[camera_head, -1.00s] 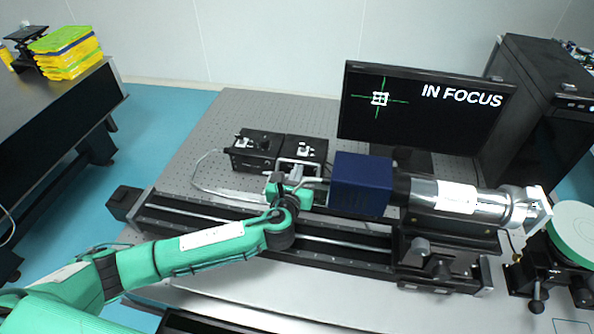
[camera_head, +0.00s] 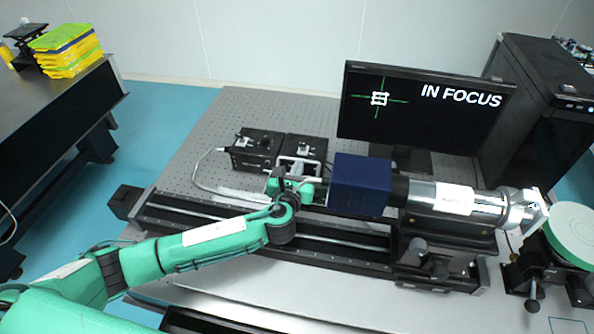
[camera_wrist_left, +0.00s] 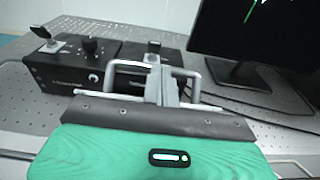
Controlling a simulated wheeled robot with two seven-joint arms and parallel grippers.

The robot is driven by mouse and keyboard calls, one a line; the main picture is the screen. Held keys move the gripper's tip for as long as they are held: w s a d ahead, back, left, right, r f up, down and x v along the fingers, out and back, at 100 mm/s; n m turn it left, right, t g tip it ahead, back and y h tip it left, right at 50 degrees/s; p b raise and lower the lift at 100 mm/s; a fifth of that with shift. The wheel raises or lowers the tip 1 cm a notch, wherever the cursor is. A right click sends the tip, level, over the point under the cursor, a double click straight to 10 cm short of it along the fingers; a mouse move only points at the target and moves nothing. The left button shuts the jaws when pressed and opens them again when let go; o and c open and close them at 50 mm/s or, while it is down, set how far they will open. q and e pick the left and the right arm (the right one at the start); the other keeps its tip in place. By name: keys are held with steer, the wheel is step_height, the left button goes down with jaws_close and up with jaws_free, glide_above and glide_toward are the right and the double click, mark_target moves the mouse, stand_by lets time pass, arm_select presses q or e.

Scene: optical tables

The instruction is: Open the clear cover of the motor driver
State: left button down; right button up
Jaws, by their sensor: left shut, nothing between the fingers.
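Two black boxes stand side by side on the optical table, the left one (camera_head: 255,150) and the right one (camera_head: 314,147). Each has pale switch-like parts on top; the right box's part (camera_wrist_left: 152,50) shows in the left wrist view beyond my fingers. I cannot make out a clear cover or tell which box is the motor driver. My left gripper (camera_head: 298,165) is shut and empty, just in front of the right box. Its grey fingers (camera_wrist_left: 165,82) point toward that box and hide part of its front. I cannot tell whether they touch it. My right gripper is not in view.
A blue block (camera_head: 360,185) and silver cylinder (camera_head: 453,198) sit on a black rail close right of my gripper. A monitor (camera_head: 425,110) reading "IN FOCUS" stands behind. A pale cable (camera_head: 196,172) loops left of the boxes. The perforated tabletop is clear at back left.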

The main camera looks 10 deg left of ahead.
arm_select(q)
steer(key=shift+w+r+p, duration=0.5)
steer(key=shift+w+p, duration=0.15)
steer(key=shift+w, duration=0.05)
steer(key=shift+w+r+p, duration=0.25)
steer(key=shift+w+p, duration=0.15)
steer(key=shift+w, duration=0.25)
steer(key=shift+w+r+p, duration=0.1)
steer(key=shift+w+p, duration=0.35)
steer(key=shift+w, duration=1)
